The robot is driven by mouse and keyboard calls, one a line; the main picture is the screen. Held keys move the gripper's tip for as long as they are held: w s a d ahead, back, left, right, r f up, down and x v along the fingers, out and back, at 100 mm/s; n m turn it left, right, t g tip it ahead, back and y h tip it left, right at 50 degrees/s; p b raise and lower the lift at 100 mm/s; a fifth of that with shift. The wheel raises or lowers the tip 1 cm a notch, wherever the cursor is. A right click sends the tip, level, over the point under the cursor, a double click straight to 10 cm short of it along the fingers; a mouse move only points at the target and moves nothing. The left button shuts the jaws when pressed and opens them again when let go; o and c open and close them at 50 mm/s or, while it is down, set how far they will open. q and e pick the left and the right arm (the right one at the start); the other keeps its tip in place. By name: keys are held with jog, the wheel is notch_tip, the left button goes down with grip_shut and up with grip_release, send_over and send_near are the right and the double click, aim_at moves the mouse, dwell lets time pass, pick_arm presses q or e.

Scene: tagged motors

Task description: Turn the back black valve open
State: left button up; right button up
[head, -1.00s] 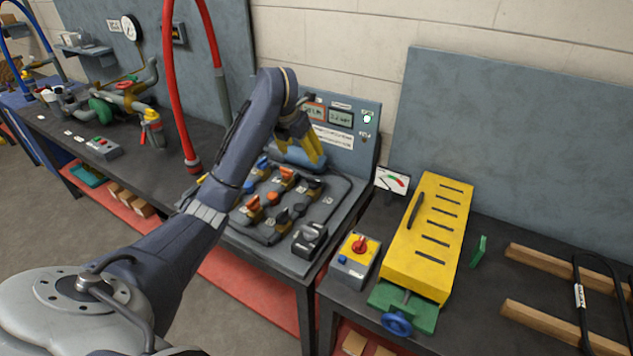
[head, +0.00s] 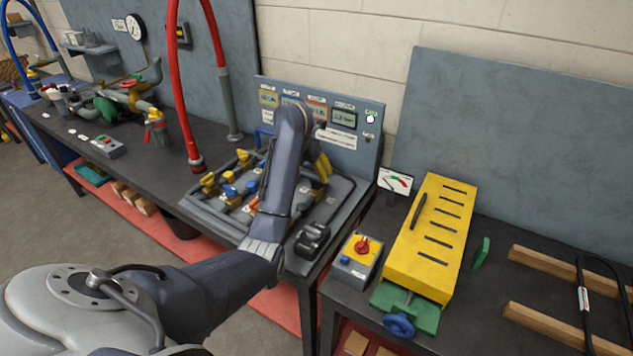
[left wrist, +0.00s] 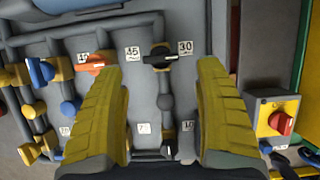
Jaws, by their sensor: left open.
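The back black valve (left wrist: 160,57) shows in the left wrist view between the tags 45 and 30. Its black handle lies crosswise to the grey pipe that runs below it. My left gripper (left wrist: 161,72) is open, with one yellow finger on each side of this valve and nothing between them; I cannot tell how high above it they are. In the head view my left gripper (head: 322,170) is over the right side of the valve board, and my arm hides the black valves.
An orange valve (left wrist: 96,64) is just left of the left finger, with a blue valve (left wrist: 44,70) further left. The grey display panel (head: 345,138) rises behind the board. A box with a red knob (head: 361,246) and a yellow slotted case (head: 433,235) stand to the right.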

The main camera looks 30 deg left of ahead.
aim_at(316, 180)
pick_arm(q)
jog(key=shift+x, duration=3.3)
jog(key=c, duration=1.3)
